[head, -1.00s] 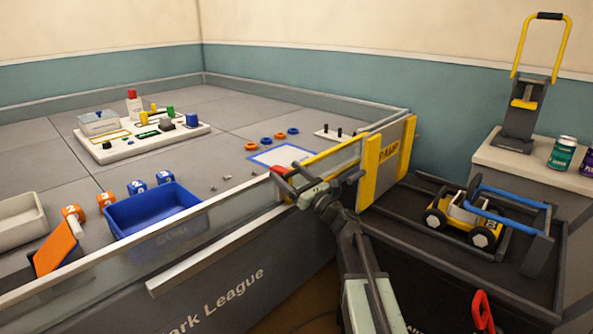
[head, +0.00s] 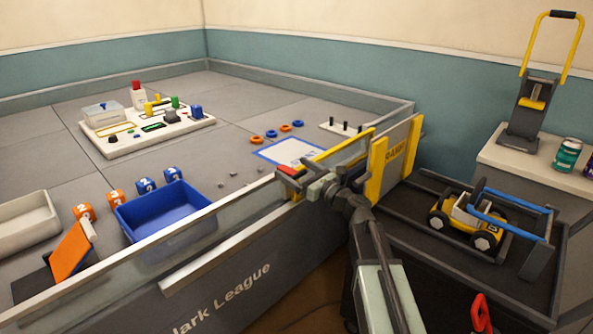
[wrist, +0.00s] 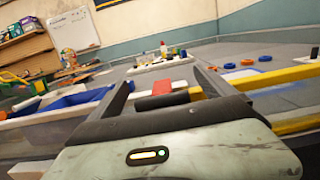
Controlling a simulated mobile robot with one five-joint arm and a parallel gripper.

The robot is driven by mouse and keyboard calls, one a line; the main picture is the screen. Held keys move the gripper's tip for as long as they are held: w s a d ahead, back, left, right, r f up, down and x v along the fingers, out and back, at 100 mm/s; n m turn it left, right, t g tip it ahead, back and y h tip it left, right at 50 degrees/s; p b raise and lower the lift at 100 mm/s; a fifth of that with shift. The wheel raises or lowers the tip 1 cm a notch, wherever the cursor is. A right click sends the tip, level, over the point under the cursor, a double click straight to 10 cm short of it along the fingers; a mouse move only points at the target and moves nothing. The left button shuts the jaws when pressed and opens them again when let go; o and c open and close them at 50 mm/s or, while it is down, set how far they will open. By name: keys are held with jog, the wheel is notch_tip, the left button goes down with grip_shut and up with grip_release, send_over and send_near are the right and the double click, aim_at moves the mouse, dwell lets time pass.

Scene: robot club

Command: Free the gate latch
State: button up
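A red latch piece (head: 289,171) with yellow next to it sits on top of the arena wall, at the near end of the yellow gate rail (head: 345,146). My gripper (head: 302,176) is at this piece, above the wall. In the wrist view my gripper (wrist: 165,90) has its two dark fingers well apart. A red and white part (wrist: 161,87), a dark cylinder (wrist: 162,101) and a bit of yellow show between them. I cannot tell whether the fingers touch the latch. My gripper and wrist partly hide it in the head view.
A yellow-edged ramp panel (head: 396,158) stands right of the gate. A small yellow wheeled robot (head: 466,216) sits in a dark tray on the right. Inside the arena are a blue bin (head: 168,222), a white board (head: 150,131) and several rings. The arena wall (head: 235,260) runs along the front.

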jog(key=v, duration=0.7)
jog(key=shift+s+d+b, duration=0.3)
jog(key=shift+b, duration=0.15)
